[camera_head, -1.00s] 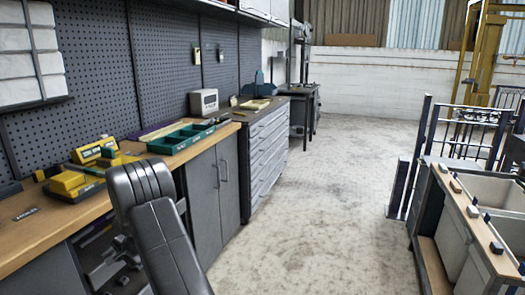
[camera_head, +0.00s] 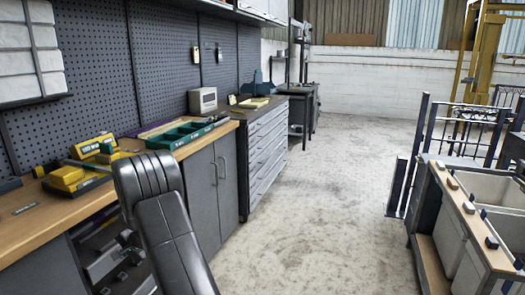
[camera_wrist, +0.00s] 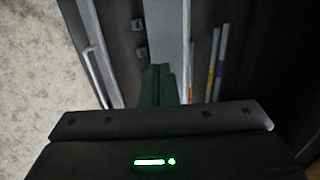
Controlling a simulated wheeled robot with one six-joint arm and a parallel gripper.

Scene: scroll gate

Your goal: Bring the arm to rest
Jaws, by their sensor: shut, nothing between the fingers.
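My arm (camera_head: 160,215) is folded in the lower left of the head view, in front of the workbench. In the wrist view my gripper (camera_wrist: 158,70) shows as two dark green fingers close together, shut with nothing between them. They point toward a grey cabinet front with a long metal handle (camera_wrist: 97,65). Whether the fingertips touch anything is hard to tell. I cannot make out the gripper clearly in the head view.
The workbench (camera_head: 40,228) along the left carries yellow tools (camera_head: 68,177) and a green tray (camera_head: 180,136). Thin rods (camera_wrist: 217,65) with coloured bands stand right of the fingers. A crate rack (camera_head: 430,225) and barred gate (camera_head: 460,130) are at right. The concrete floor (camera_head: 310,200) between is clear.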

